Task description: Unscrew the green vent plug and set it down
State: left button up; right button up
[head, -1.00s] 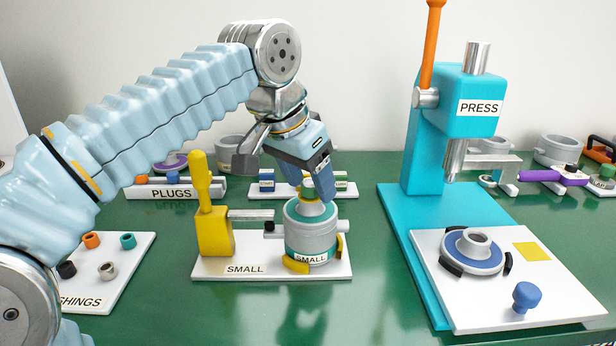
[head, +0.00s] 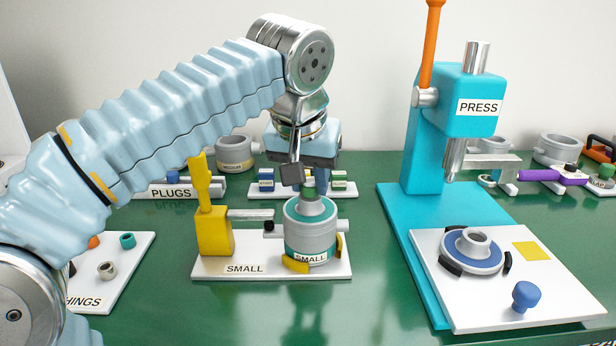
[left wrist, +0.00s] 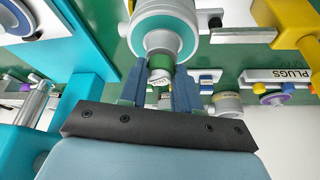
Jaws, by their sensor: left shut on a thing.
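The green vent plug (head: 309,194) is at the top neck of the grey cylinder with a teal band (head: 310,237), labelled SMALL. My left gripper (head: 316,186) reaches the plug from behind the cylinder in the head view. In the left wrist view its two blue fingers (left wrist: 160,74) are shut on the green plug (left wrist: 159,63), one on each side, just by the cylinder's collar (left wrist: 158,42). I cannot tell whether the plug still touches the neck. My right gripper is not in view.
The cylinder stands on a white SMALL base (head: 215,267) with a yellow clamp (head: 213,231) at its left. The blue press (head: 425,150) stands to the right. A PLUGS rack (head: 172,193) and a rack of small parts (head: 345,193) lie behind. Green table is clear in front.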

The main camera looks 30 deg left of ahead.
pick_arm(q)
jog(key=n+y, duration=0.1)
jog(key=n, duration=0.2)
jog(key=n+g+y, duration=0.1)
jog(key=n, duration=0.2)
jog(key=shift+d+n, duration=0.1)
jog(key=shift+n, duration=0.2)
jog(key=o, duration=0.8)
jog(key=m+h, duration=0.1)
jog(key=m, duration=0.2)
jog(key=m+t+h, duration=0.1)
jog(key=m, duration=0.4)
jog(key=m+h, duration=0.1)
jog(key=m, duration=0.1)
jog(key=m+h, duration=0.1)
jog(key=m, duration=0.1)
jog(key=shift+a, duration=0.25)
